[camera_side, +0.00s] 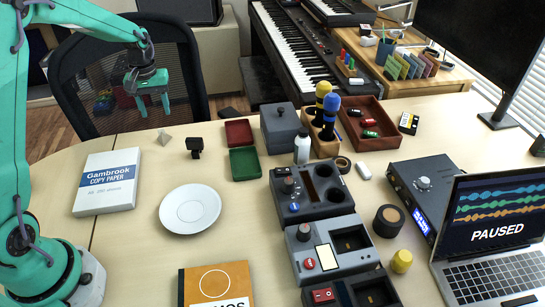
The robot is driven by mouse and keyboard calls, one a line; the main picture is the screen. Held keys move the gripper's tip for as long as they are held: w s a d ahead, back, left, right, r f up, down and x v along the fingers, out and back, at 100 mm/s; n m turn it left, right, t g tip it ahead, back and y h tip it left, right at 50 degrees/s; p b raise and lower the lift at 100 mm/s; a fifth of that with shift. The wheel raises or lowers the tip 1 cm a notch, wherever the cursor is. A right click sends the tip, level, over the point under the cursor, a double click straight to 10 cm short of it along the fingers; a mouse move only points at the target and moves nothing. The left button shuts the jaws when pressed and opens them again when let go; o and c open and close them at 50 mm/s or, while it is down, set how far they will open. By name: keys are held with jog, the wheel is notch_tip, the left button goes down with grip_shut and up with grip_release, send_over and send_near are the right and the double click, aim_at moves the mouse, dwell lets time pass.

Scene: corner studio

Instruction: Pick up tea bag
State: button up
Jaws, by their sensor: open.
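A small pale grey pyramid, which looks like the tea bag (164,138), stands on the wooden table (130,240) near its back left edge. My gripper (153,112) is green, points down and is open with nothing between its fingers. In the picture it appears just above the pyramid and apart from it. Its exact distance in depth cannot be told from this one view.
A black block-like item (194,147) stands close right of the pyramid. A copy paper pack (108,184) lies left, and a white saucer (190,207) in front. Red (238,131) and green trays (244,164) lie right. Bare table surrounds the pyramid.

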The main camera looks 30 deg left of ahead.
aim_at(162, 136)
jog(key=shift+f, duration=4)
grip_shut()
